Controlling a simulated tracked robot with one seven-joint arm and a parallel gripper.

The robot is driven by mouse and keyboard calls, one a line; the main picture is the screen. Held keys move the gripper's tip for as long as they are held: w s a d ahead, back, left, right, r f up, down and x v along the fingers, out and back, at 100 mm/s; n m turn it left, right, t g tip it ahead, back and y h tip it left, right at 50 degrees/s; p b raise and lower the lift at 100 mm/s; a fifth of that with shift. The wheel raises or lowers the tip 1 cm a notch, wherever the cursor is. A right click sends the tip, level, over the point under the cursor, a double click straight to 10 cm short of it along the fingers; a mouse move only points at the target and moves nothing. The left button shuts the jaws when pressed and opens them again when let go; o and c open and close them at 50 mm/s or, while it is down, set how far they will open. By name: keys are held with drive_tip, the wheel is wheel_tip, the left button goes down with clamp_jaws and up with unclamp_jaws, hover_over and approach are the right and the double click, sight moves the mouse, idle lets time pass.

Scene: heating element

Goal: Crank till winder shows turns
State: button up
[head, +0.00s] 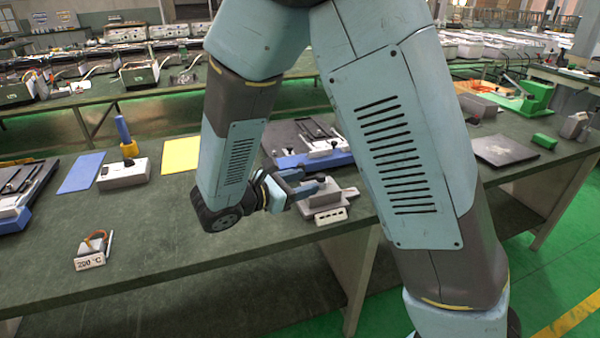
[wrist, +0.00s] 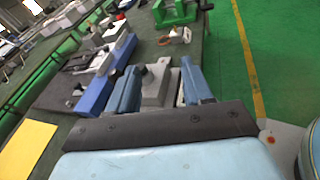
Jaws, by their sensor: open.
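A grey box-shaped device (head: 325,196), which looks like the winder, stands near the front edge of the bench. A white block (head: 331,216) with small dark marks is on its front; I cannot read any number. My gripper (head: 304,182) is open, at the device's upper left. In the wrist view the two blue fingers of my gripper (wrist: 160,70) stand apart, with the grey device (wrist: 155,92) seen between them. A dark knob shows on top of it, perhaps the crank handle. I cannot tell whether the fingers touch it.
A blue-based apparatus (head: 312,158) stands just behind. A green machine (head: 536,95) and a dark plate (head: 505,150) are at right. The front-left bench is mostly clear.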

drive_tip(key=a+f+n+t+y, duration=0.1)
drive_tip(key=a+f+n+t, duration=0.35)
drive_tip(key=a, duration=0.35)
drive_tip(key=shift+n+t, duration=0.25)
drive_tip(key=x, duration=1.3)
drive_tip(key=shift+w+d+r, duration=0.15)
drive_tip(key=shift+r, duration=0.1)
drive_tip(key=shift+c, duration=0.4)
